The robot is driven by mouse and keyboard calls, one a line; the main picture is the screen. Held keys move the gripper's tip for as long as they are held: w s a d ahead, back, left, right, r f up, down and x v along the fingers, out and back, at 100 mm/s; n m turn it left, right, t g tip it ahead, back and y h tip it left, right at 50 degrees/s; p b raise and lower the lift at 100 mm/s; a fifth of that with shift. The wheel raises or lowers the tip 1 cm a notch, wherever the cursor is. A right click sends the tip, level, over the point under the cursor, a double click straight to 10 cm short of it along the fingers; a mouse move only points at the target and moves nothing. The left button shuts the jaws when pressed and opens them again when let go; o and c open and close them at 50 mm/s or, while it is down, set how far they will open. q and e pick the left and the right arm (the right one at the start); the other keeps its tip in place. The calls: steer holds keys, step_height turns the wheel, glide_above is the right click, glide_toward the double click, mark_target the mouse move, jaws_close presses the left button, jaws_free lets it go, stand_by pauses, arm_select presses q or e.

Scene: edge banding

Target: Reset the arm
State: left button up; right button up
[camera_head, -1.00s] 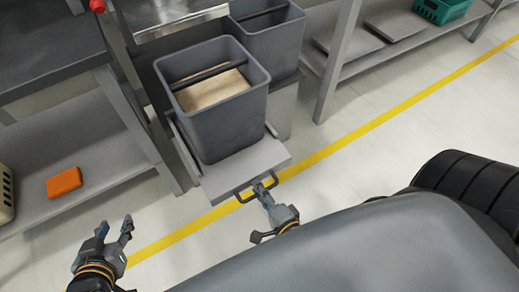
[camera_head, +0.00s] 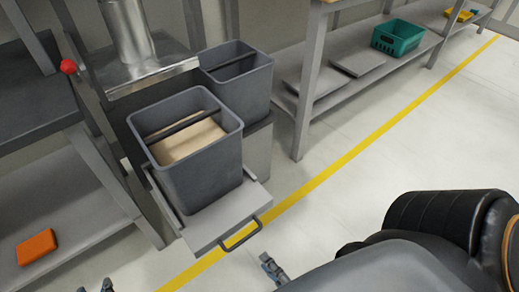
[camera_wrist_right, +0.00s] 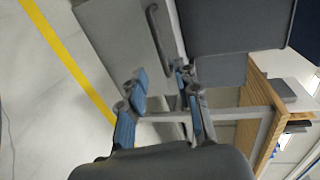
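My right gripper (camera_head: 272,268) is at the bottom of the head view, just below and right of the dark handle (camera_head: 241,235) of the grey pull-out tray (camera_head: 228,208), and apart from it. In the right wrist view the right gripper (camera_wrist_right: 160,88) has its fingers spread with nothing between them; the handle (camera_wrist_right: 157,35) shows beyond. Only the fingertips of my left gripper (camera_head: 95,288) show at the bottom left edge of the head view; they are apart, with nothing seen between them.
A grey bin (camera_head: 206,170) holding a tan board (camera_head: 186,141) stands on the tray. A second grey bin (camera_head: 247,92) stands behind. An orange box (camera_head: 37,247) lies on the lower left shelf. A green crate (camera_head: 397,38) sits on the right shelf. Floor is clear around the yellow line (camera_head: 310,187).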

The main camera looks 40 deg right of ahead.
steer(key=shift+s+r, duration=0.1)
steer(key=shift+s, duration=0.25)
stand_by(0.3)
